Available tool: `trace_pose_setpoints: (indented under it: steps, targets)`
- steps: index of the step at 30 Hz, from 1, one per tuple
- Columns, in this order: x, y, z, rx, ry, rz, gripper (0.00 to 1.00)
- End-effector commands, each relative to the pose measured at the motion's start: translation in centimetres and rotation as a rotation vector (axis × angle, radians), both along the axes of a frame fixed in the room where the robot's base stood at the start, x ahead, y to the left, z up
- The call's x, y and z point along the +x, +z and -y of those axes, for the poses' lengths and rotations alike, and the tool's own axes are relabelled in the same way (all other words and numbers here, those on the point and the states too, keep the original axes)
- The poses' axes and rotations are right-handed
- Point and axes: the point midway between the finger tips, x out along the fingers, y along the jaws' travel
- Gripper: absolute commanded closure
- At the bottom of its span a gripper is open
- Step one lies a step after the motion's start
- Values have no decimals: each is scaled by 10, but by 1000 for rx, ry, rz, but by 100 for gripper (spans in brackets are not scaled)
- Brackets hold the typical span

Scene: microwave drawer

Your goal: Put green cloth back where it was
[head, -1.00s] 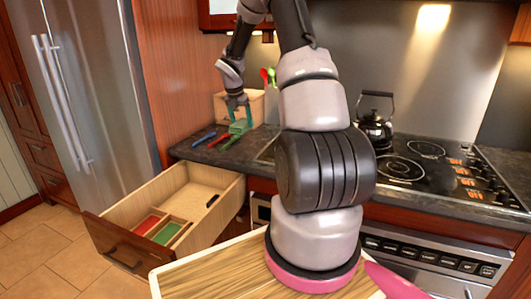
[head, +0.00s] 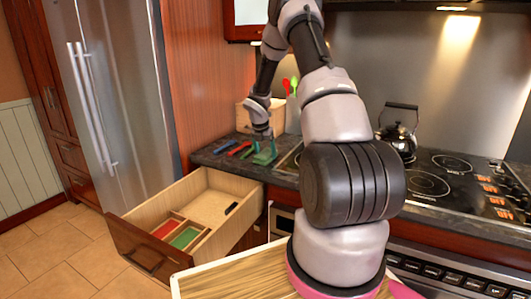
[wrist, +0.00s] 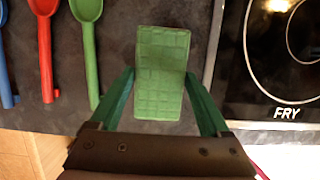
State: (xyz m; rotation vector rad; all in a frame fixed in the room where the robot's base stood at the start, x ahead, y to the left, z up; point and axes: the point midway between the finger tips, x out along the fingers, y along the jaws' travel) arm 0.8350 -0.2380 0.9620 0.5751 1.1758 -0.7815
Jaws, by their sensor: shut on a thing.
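The green cloth (head: 264,158) is a flat rectangle with a grid pattern, at the counter just right of the spoons in the head view. In the wrist view the cloth (wrist: 162,75) lies between the two green fingers of my gripper (wrist: 162,98), with its far end reaching past the fingertips. My gripper (head: 263,150) is shut on the cloth, low over the counter. I cannot tell whether the cloth touches the counter.
A blue spoon (head: 222,146), a red spoon (head: 239,148) and a green spoon (wrist: 88,50) lie left of the cloth. The stove (head: 440,180) is to the right. An open drawer (head: 222,184) holds red and green compartments, with a small black item inside.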

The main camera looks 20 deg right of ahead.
Motion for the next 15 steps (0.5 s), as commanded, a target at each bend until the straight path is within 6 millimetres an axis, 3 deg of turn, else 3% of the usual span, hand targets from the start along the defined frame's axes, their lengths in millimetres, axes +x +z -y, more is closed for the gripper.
trace_pose_setpoints:
  steps: [4,5,6,15]
  targets:
    - [0,-3,0,0,0,-1,64]
    - [0,-3,0,0,0,0,12]
    - [0,-3,0,0,0,0,0]
    - [0,1,0,1,-1,1,0]
